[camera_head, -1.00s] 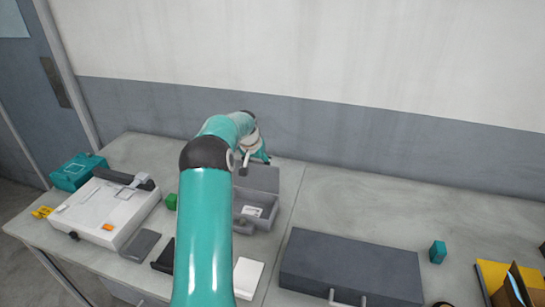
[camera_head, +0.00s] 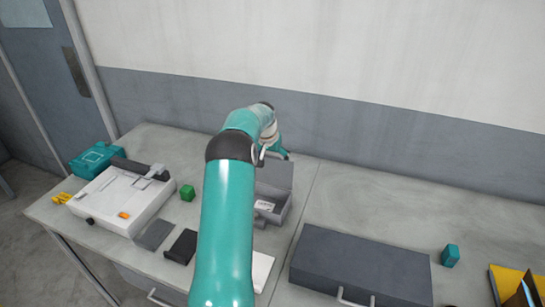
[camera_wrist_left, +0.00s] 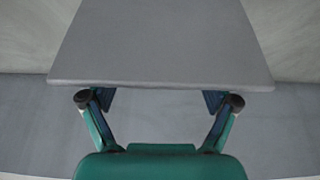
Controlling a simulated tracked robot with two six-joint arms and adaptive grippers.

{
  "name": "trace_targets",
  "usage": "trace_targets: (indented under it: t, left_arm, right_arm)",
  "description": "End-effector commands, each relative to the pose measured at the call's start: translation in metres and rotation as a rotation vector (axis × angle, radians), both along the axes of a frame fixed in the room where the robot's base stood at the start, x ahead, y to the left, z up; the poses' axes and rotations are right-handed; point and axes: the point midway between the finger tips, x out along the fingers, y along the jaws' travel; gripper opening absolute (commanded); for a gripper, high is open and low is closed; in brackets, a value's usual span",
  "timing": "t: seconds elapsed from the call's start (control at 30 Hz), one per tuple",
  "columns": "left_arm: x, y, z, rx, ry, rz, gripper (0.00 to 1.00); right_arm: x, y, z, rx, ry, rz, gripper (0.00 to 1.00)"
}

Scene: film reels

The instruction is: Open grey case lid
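The small grey case (camera_head: 266,219) stands on the table behind my left forearm, which hides its left part. Its lid (camera_head: 276,174) is raised at the back, and a white label shows inside. My left gripper (camera_head: 281,150) is at the lid's far upper edge in the head view. In the left wrist view, a flat grey panel (camera_wrist_left: 160,45), which looks like the lid, fills the upper middle. The gripper's fingers (camera_wrist_left: 158,100) are spread apart below its edge, with their tips partly hidden behind it. I cannot tell whether they touch it. My right gripper is not in view.
A larger dark grey case (camera_head: 360,262) with a handle lies shut at the front right. A white device (camera_head: 120,205), a teal box (camera_head: 97,158) and a green block (camera_head: 187,192) stand left. A teal block (camera_head: 450,256) is at right. The table's back right is clear.

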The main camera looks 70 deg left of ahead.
Motion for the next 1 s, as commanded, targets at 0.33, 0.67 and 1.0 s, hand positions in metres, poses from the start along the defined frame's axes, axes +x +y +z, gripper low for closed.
trace_targets:
  t: [0.33, 0.67, 1.0]
  left_arm:
    - [-0.004, -0.003, 0.014, 0.003, -0.001, 0.001, 0.88]
    - [-0.020, -0.020, 0.072, 0.004, -0.002, 0.002, 0.88]
    - [-0.030, -0.032, 0.109, 0.002, 0.000, 0.002, 0.88]
  right_arm:
    - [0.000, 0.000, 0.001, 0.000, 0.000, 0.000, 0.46]
    - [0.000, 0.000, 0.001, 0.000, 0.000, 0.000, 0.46]
    - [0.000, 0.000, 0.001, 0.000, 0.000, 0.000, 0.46]
